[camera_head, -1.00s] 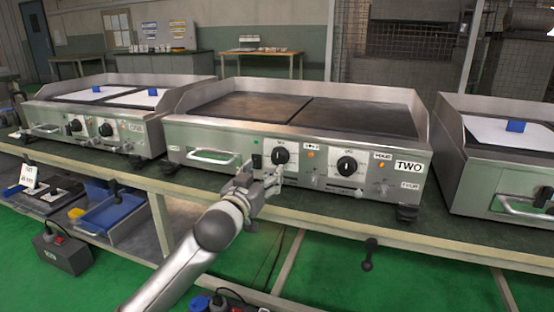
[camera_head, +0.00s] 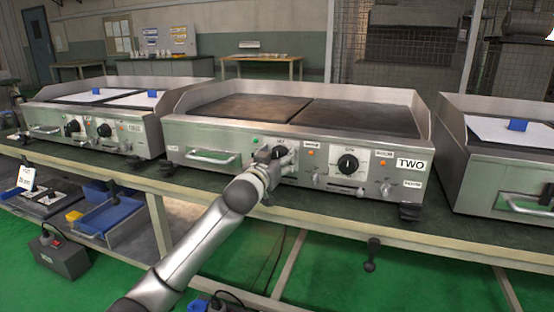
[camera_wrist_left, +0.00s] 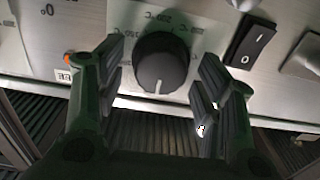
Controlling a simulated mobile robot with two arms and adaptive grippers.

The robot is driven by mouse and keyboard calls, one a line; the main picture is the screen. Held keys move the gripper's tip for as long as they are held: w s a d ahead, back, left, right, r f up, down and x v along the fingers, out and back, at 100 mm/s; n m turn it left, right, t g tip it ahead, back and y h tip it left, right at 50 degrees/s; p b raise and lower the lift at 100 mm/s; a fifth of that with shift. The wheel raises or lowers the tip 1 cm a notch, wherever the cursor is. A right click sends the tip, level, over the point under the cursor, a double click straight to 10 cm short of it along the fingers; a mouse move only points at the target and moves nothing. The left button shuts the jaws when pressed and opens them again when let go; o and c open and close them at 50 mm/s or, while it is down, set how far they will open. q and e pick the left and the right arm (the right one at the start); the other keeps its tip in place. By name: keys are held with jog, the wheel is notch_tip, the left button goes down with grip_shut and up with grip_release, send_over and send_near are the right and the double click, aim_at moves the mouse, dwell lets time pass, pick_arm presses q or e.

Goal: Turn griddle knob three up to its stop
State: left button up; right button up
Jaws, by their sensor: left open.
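The middle griddle (camera_head: 233,146), labelled TWO, has two black knobs on its front. Its left knob is mostly hidden by my left gripper (camera_head: 281,152) in the head view. The right knob (camera_head: 348,163) is in full view. In the left wrist view, the black knob (camera_wrist_left: 160,72) sits between the two fingers of my left gripper (camera_wrist_left: 162,54). The fingers are open, with a gap on both sides of the knob. The knob's white mark points down in that view. My right gripper is not in view.
A black rocker switch (camera_wrist_left: 251,41) is beside the knob in the wrist view. A metal handle (camera_head: 212,157) sticks out left of the knob. Other griddles stand left (camera_head: 138,129) and right (camera_head: 470,190). A blue bin (camera_head: 108,215) is on the lower shelf.

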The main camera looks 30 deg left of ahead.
pick_arm(q)
jog(key=shift+c, duration=0.9)
jog(key=c, duration=0.8)
jog(key=shift+m+p, duration=0.3)
jog(key=shift+p, duration=0.15)
